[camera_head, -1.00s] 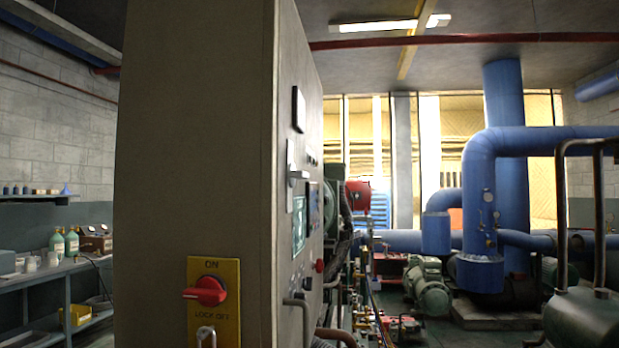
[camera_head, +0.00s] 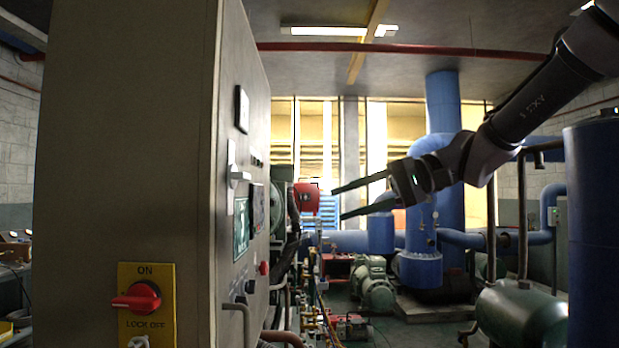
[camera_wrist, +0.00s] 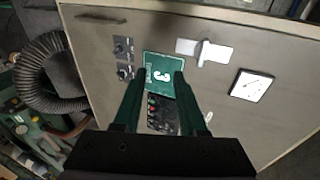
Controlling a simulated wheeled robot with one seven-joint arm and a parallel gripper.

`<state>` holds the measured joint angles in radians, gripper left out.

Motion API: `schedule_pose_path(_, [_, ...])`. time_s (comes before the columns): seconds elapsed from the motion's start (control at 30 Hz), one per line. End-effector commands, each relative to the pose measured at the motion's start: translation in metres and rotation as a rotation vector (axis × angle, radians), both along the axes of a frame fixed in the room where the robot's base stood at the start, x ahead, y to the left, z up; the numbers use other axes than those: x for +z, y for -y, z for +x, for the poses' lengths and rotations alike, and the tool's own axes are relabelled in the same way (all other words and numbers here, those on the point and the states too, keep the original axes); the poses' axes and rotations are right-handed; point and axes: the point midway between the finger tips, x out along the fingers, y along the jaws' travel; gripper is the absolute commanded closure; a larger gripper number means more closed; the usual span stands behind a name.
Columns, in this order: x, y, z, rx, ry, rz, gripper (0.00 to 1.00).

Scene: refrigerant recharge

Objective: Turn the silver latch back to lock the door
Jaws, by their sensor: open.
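The silver latch (camera_head: 236,176) is on the right-hand face of a tall grey cabinet, at mid-height. Its handle sticks out from a pale upright plate. In the wrist view the latch (camera_wrist: 204,51) is above and right of the fingertips, its handle crosswise to the plate. The cabinet door (camera_wrist: 140,28) looks flush with its frame, though the seam is hard to judge. My gripper (camera_head: 338,203) is open and empty, right of the latch and apart from the cabinet face. In the wrist view its fingers (camera_wrist: 158,76) point toward a green label below the latch.
A white gauge (camera_wrist: 250,85), a green label (camera_wrist: 163,68) and black switches (camera_wrist: 124,55) surround the latch. A red rotary switch (camera_head: 140,298) is on the cabinet's near side. A ribbed black hose (camera_wrist: 45,75) runs beside the cabinet. Open air lies between gripper and panel.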

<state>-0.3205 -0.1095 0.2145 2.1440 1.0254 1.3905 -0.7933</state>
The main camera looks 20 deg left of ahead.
Motion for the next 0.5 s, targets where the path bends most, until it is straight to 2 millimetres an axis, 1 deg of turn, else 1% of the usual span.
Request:
schedule_pose_path(0.03, [0.008,-0.023,-0.001,0.039,-0.034,0.075,0.59])
schedule_pose_path(0.1, [0.022,-0.047,-0.002,0.071,-0.067,0.172,0.59])
schedule_pose_path(0.2, [0.036,-0.066,-0.001,0.091,-0.097,0.263,0.59])
schedule_pose_path(0.3, [0.042,-0.075,0.000,0.097,-0.107,0.303,0.59])
schedule_pose_path(0.5, [0.042,-0.087,-0.005,0.099,-0.107,0.309,0.59])
